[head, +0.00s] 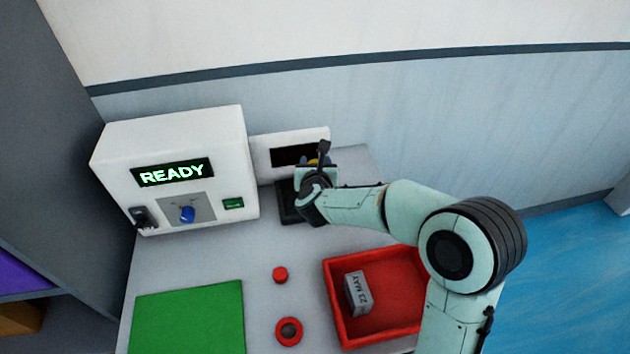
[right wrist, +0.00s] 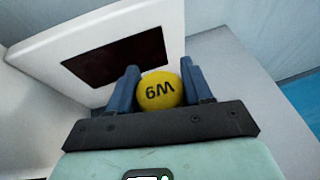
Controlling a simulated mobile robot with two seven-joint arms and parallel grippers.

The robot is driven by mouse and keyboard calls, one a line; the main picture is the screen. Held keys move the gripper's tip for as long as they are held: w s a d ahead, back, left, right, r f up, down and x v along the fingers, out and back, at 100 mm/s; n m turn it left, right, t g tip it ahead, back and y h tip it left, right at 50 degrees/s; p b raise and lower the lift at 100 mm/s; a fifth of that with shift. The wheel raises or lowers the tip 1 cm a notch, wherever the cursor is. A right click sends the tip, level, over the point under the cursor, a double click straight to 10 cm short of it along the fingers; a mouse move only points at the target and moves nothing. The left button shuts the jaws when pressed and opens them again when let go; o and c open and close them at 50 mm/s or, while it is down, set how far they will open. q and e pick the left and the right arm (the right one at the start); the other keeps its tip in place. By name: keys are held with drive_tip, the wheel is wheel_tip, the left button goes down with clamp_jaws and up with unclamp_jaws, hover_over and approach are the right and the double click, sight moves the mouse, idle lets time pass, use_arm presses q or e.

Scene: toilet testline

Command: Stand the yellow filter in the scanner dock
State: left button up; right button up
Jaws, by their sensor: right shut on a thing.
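The yellow filter (right wrist: 160,91), marked "W9" or "6W", is between the blue fingers of my right gripper (right wrist: 161,88) in the right wrist view. In the head view only a sliver of yellow shows at my right gripper (head: 315,162). The gripper is shut on the filter, just in front of a white scanner (head: 262,145) with a dark window. A black dock base (head: 287,205) lies below it, partly hidden by my gripper. I cannot tell whether the filter touches the dock. My left gripper is not in view.
A white machine (head: 225,150) reading "READY" stands left of the scanner. A red tray (head: 335,300) holds a grey block (head: 357,293) marked "23 MAY". A green mat (head: 190,318), a red button (head: 280,274) and a red ring (head: 289,331) lie on the table.

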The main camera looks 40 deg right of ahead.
drive_tip(key=shift+f+b, duration=0.55)
drive_tip(key=shift+f, duration=1.8)
drive_tip(key=shift+f, duration=0.1)
drive_tip(key=shift+f+b, duration=0.1)
drive_tip(key=shift+b, duration=0.2)
drive_tip(key=o, duration=1.1)
drive_tip(key=shift+c, duration=0.2)
